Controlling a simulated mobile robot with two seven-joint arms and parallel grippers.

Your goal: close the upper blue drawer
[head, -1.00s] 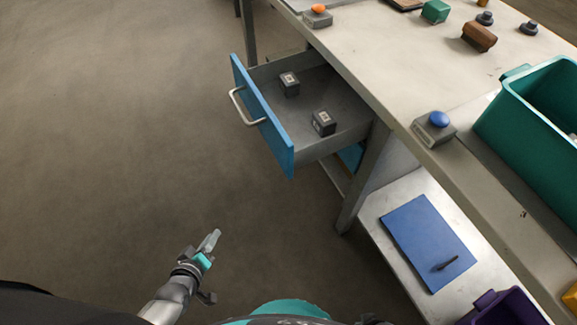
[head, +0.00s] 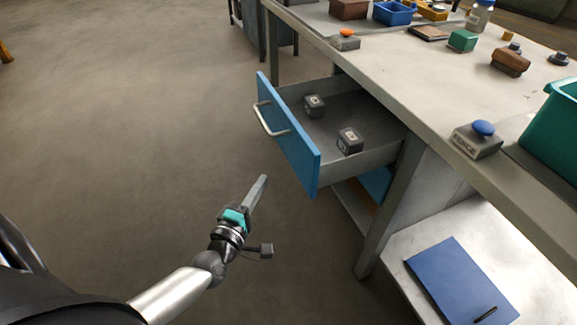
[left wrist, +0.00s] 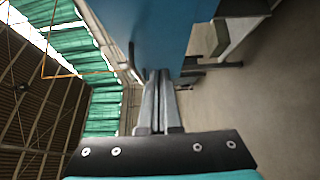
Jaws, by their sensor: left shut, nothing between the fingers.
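The upper blue drawer (head: 290,142) stands pulled out from under the workbench, its blue front and pale bar handle (head: 268,121) facing left. Two small dark blocks lie inside it, one farther back (head: 314,106) and one nearer (head: 350,141). My left gripper (head: 262,180) is shut and empty, pointing up, to the lower left of the drawer front and apart from it in the head view. In the left wrist view, the shut fingers (left wrist: 160,76) point towards a blue panel (left wrist: 172,30); I cannot tell how close it is. My right gripper is not in view.
The workbench top (head: 405,75) carries an orange-button box (head: 345,41), a blue-button box (head: 478,141) and a green bin (head: 556,128). A bench leg (head: 390,205) stands right of the drawer.

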